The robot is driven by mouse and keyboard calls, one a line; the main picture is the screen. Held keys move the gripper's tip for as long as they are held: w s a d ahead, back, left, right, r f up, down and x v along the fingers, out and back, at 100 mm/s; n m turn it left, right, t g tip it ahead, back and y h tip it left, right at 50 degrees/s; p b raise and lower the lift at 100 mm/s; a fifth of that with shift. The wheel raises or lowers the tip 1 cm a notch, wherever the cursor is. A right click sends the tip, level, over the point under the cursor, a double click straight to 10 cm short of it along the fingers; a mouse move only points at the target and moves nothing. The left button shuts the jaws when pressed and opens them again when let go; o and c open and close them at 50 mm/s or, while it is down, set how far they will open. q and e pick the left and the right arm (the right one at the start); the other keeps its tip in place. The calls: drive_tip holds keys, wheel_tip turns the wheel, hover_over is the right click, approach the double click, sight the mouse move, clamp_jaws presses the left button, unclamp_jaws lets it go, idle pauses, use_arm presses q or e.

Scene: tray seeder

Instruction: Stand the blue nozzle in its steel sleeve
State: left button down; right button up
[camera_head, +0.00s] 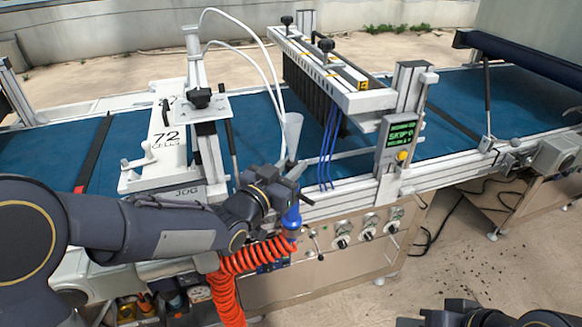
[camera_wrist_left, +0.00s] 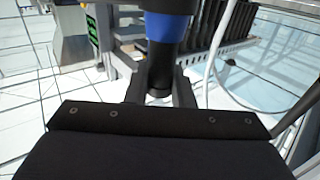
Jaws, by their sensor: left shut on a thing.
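The blue nozzle (camera_head: 292,216) is at the front edge of the machine, roughly upright, with a coiled orange hose (camera_head: 228,285) close by. My left gripper (camera_head: 282,190) is shut on it from the left. In the left wrist view the nozzle's blue band (camera_wrist_left: 167,28) and dark shaft stand between my left fingers (camera_wrist_left: 160,92). I cannot clearly make out the steel sleeve; a small pale part shows just under the nozzle, and I cannot tell whether they touch. Dark parts of my right arm show at the bottom right edge, cut off by the frame.
A control panel with knobs (camera_head: 368,234) lies right of the nozzle. A grey cone (camera_head: 292,132) and white tubes rise behind it. A green display (camera_head: 400,135) stands on a post at right. The blue belt (camera_head: 255,112) runs behind. Open floor lies at lower right.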

use_arm(q)
drive_tip(key=shift+f+b, duration=0.35)
drive_tip(key=shift+b, duration=0.1)
idle(0.4)
drive_tip(key=c, duration=1.2)
unclamp_jaws()
drive_tip(key=shift+o, duration=0.2)
